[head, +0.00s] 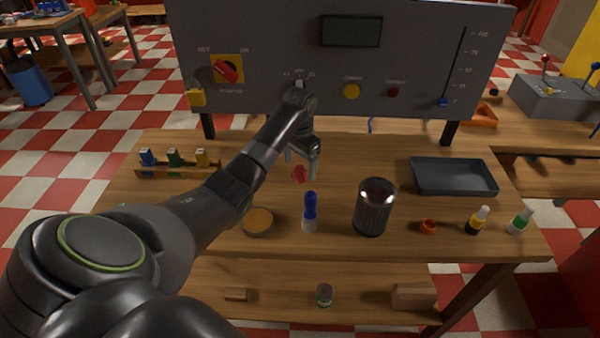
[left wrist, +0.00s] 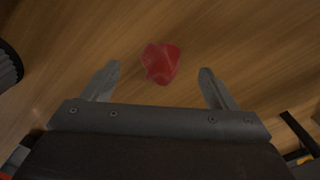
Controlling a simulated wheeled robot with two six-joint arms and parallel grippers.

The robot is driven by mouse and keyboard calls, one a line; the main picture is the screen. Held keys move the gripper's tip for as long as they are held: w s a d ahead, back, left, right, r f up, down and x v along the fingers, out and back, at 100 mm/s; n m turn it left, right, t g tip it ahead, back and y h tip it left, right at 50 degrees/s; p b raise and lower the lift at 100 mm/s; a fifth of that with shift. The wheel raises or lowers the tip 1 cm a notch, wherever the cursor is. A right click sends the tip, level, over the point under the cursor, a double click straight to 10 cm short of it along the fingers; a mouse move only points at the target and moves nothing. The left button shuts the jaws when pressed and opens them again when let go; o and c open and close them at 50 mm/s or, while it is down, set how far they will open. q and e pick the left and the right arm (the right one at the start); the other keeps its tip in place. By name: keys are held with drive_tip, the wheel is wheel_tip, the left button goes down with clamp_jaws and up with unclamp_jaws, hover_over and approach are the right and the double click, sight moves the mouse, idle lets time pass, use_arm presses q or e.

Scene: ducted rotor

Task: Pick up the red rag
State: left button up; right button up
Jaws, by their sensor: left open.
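The red rag (head: 298,174) is a small crumpled piece lying on the wooden table (head: 340,150), near its middle. My left gripper (head: 301,165) is just above and behind the rag, pointing down. In the left wrist view the rag (left wrist: 160,62) lies on the wood beyond the fingertips, roughly midway between the two fingers. The left gripper (left wrist: 160,78) is open and empty, and its fingers do not touch the rag. My right gripper is in neither view.
A blue-capped bottle (head: 310,212), a dark metal canister (head: 374,207) and a shallow round dish (head: 257,221) stand in front of the rag. A dark tray (head: 453,192) is at the right. A grey control panel (head: 340,60) rises along the back edge.

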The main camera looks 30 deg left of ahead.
sight(300, 166)
use_arm(q)
drive_tip(key=shift+w+f, duration=0.2)
drive_tip(key=shift+f, duration=1.3)
drive_tip(key=shift+r, duration=0.1)
drive_tip(key=c, duration=1.1)
